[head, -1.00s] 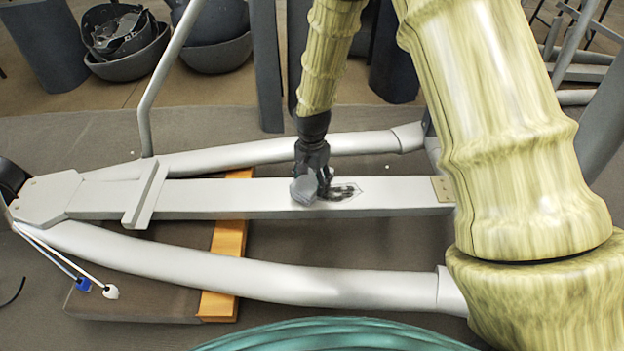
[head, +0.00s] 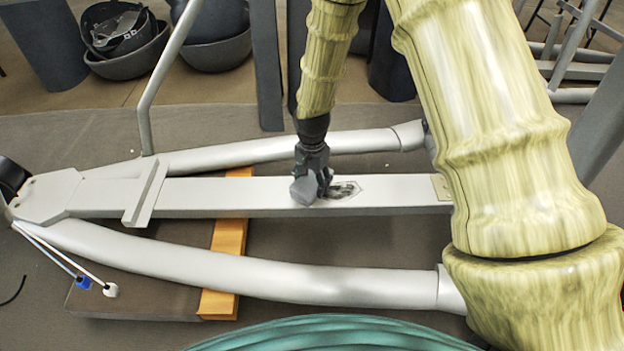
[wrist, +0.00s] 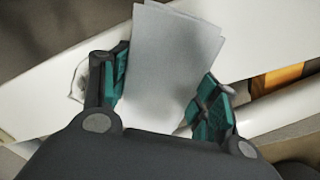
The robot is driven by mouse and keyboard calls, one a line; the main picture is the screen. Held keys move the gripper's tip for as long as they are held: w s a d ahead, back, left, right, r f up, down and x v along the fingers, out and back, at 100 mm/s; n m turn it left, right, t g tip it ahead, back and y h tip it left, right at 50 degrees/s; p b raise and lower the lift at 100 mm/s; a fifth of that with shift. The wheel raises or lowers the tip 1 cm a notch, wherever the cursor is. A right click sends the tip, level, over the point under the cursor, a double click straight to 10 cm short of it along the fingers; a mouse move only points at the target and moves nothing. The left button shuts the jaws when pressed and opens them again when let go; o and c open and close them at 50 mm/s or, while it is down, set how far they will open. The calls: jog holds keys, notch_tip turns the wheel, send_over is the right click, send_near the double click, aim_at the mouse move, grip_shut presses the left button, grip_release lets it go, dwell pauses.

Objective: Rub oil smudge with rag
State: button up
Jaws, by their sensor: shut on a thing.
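The grey rag (head: 303,190) is held in my gripper (head: 318,176), low at the central flat white beam (head: 240,196) of the frame. In the wrist view the rag (wrist: 176,70) is a flat grey sheet between the teal-padded fingers of my gripper (wrist: 165,95), which are shut on it. The dark oil smudge (head: 344,189) lies on the beam's top, just right of the rag, inside a thin outline. Part of the outlined area shows at the left finger in the wrist view. I cannot tell whether the rag touches the beam.
White curved tubes (head: 250,278) run in front of and behind the beam. An orange wooden strip (head: 228,245) lies beneath the frame. Teal coils (head: 330,335) are at the front edge. Bowls (head: 125,45) stand at the back left. The beam's left stretch carries a raised crosspiece (head: 148,193).

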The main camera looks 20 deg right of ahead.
aim_at(363, 190)
jog(key=shift+f, duration=0.4)
